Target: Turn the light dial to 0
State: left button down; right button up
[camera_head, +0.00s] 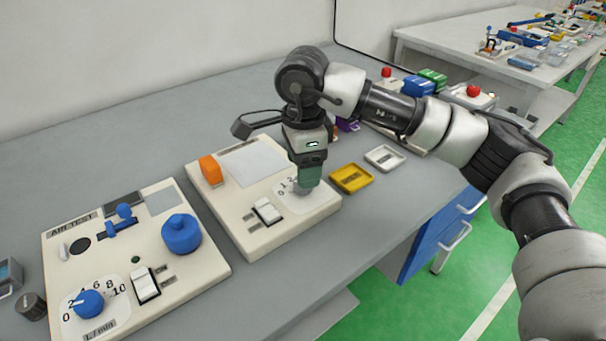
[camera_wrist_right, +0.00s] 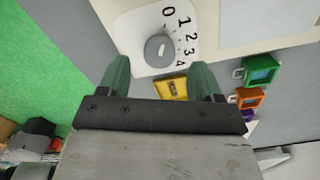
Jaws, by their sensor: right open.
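The light dial (camera_wrist_right: 158,50) is a round grey knob on a white plate marked 0 to 4, seen in the right wrist view. Its exact setting is too small to tell. In the head view the dial plate (camera_head: 283,201) sits at the front right of a cream box (camera_head: 262,240), and my gripper mostly hides the knob. My right gripper (camera_head: 309,180) points down right above the dial. In the right wrist view its green fingers (camera_wrist_right: 161,76) are apart, with the knob just beyond the gap between them and nothing held. My left gripper is not in view.
The cream box also bears an orange block (camera_head: 210,170) and a white rocker switch (camera_head: 267,211). A second panel (camera_head: 205,276) with blue knobs stands to the left. Yellow (camera_head: 351,178) and white (camera_head: 385,157) trays lie to the right, close to the gripper.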

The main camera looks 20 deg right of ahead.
notch_tip(320, 180, up, 8)
jog(key=shift+f, duration=0.25)
